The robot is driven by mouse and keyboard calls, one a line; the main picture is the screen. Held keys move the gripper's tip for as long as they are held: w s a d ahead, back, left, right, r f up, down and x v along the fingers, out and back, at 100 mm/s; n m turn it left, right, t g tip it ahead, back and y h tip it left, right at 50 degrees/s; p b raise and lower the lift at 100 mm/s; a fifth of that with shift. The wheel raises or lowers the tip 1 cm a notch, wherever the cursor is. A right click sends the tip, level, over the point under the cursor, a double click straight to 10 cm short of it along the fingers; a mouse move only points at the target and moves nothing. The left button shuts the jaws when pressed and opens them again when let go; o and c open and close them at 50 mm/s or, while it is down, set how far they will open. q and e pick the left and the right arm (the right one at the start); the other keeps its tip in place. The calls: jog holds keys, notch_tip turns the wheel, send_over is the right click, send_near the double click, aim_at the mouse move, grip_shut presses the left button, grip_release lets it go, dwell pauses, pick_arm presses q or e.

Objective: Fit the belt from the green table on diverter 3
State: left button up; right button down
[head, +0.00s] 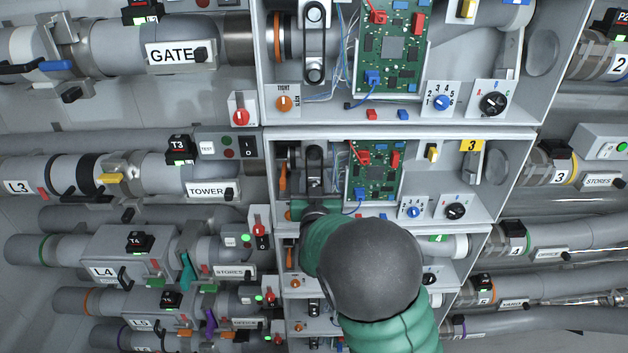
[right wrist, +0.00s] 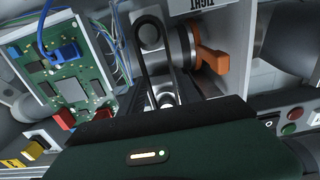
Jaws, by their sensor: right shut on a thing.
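Diverter 3 is the open grey box with the yellow 3 label (head: 471,146) in the head view. My right gripper (head: 314,207) reaches into its left part from below, and my green arm hides the box's lower edge. In the right wrist view the gripper (right wrist: 165,101) is shut on a black belt (right wrist: 140,62), seen as a long loop. The loop's far end lies at a round grey pulley (right wrist: 149,33); I cannot tell whether it is seated around it. An orange lever (right wrist: 212,60) is beside the pulley, near an upside-down TIGHT label (right wrist: 197,4). The green table and my left gripper are out of view.
A green circuit board (head: 375,171) with blue wires is close to the right of the gripper. Dials, a yellow switch (head: 432,152) and the box walls bound the space. The diverter above has a belt (head: 314,42) on two pulleys. Pipes flank both sides.

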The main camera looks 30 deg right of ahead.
jog(key=shift+w, duration=0.1)
jog(key=c, duration=0.8)
grip_release()
jog(key=shift+d, duration=0.1)
jog(key=shift+o, duration=0.2)
